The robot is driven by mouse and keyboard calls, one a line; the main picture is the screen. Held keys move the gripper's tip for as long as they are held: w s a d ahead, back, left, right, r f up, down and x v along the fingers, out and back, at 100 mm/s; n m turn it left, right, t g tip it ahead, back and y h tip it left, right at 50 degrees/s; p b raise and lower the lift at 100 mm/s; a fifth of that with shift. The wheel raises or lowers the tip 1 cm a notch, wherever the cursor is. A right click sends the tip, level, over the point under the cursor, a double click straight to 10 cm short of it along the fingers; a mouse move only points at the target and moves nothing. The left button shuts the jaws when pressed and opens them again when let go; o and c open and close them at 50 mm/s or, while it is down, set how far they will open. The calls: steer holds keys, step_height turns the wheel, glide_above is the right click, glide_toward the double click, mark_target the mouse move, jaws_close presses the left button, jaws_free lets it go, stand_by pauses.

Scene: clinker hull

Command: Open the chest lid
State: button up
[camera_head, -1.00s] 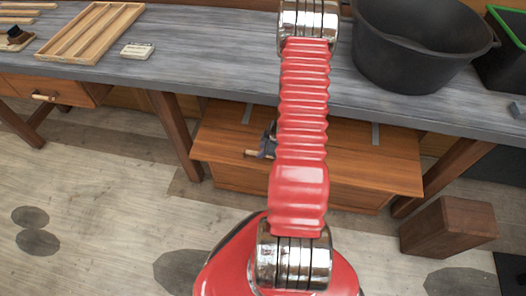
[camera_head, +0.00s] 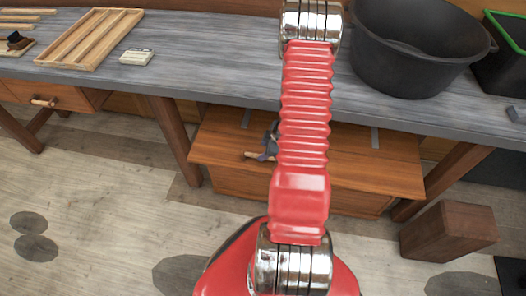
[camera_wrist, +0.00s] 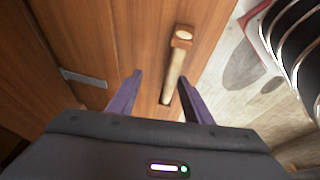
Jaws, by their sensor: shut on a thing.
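The wooden chest (camera_head: 290,193) stands on the floor under the workbench, its lid (camera_head: 370,168) lying flat and looking closed. The lid's pale bar handle (camera_wrist: 175,66) shows in the wrist view, and one end of it (camera_head: 249,155) sticks out in the head view. My gripper (camera_head: 270,144) is at the lid's front part, partly hidden behind my red arm. In the wrist view my purple-grey fingers (camera_wrist: 159,78) lie on both sides of the handle, shut on it. The exact contact is hidden low between the fingers.
The grey workbench (camera_head: 215,75) overhangs the chest's back. On it are a black pot (camera_head: 415,55), a slatted wooden tray (camera_head: 90,38) and a small pale block (camera_head: 137,57). A brown wooden block (camera_head: 448,230) stands on the floor at right. The floor at left is largely clear.

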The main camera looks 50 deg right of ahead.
steer(key=v, duration=0.5)
steer(key=shift+d, duration=0.1)
steer(key=shift+s+r, duration=0.25)
steer(key=shift+r, duration=0.15)
steer(key=shift+c, duration=0.2)
